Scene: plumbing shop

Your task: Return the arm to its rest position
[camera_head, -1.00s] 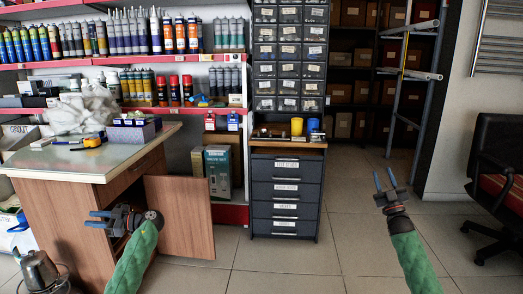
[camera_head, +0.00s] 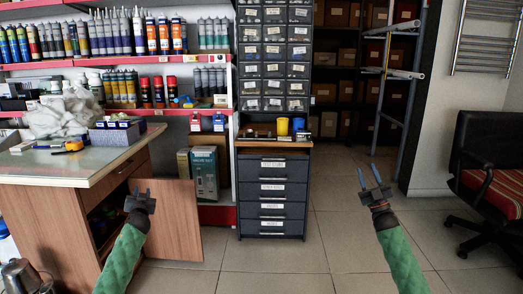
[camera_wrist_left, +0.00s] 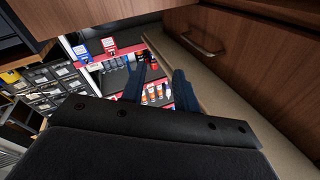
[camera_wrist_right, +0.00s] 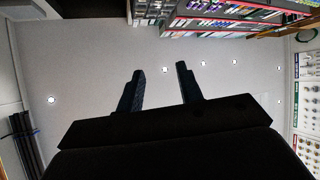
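My left gripper (camera_head: 142,191) is raised over the lower left of the head view, in front of the open wooden door of the workbench. Its fingers look foreshortened there. In the left wrist view its two fingers (camera_wrist_left: 162,68) stand apart with nothing between them. My right gripper (camera_head: 367,169) points upward over the tiled floor at right of centre, with its fingers spread. In the right wrist view the fingers (camera_wrist_right: 160,68) are apart and empty, with the ceiling behind them. Both forearms have green sleeves and come in from the bottom edge.
The workbench (camera_head: 75,172) stands at left with its door (camera_head: 174,222) swung open near my left gripper. A dark drawer cabinet (camera_head: 273,190) stands at centre. A black chair (camera_head: 490,170) is at right. A metal kettle (camera_head: 20,276) shows at lower left. Tiled floor between is clear.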

